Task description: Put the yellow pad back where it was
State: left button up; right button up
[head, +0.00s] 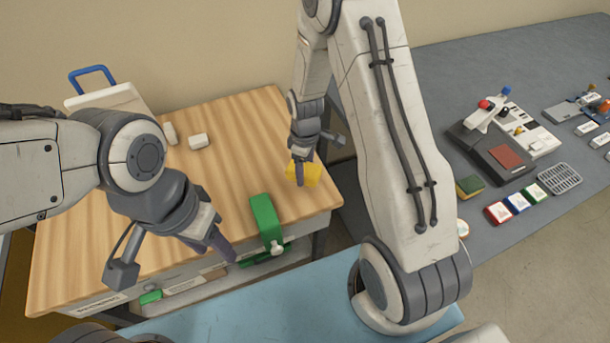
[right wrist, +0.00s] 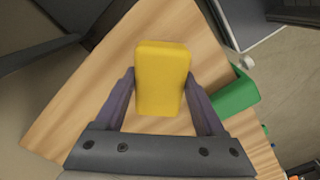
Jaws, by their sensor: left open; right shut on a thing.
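The yellow pad (head: 313,173) is at the right side of the wooden table, near its right edge. In the right wrist view the pad (right wrist: 161,75) sits between the two fingers of my right gripper (right wrist: 160,88), which touch its sides. In the head view my right gripper (head: 303,165) partly covers the pad. I cannot tell whether the pad rests on the wood or is held just above it. My left gripper (head: 172,258) is open and empty, over the front left part of the table.
A green object (head: 265,217) stands at the front edge of the wooden table (head: 110,225). Small white blocks (head: 198,141) lie further back. A grey table (head: 450,75) at right holds a device with a red plate (head: 506,156) and several coloured pads. The wooden table's middle is clear.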

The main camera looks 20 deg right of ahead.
aim_at(305, 176)
notch_tip(305, 176, down, 3)
jog(key=shift+f+p, duration=0.15)
jog(key=shift+p, duration=0.25)
jog(key=shift+f, duration=0.35)
jog(key=shift+f, duration=0.15)
jog(key=o, duration=1.3)
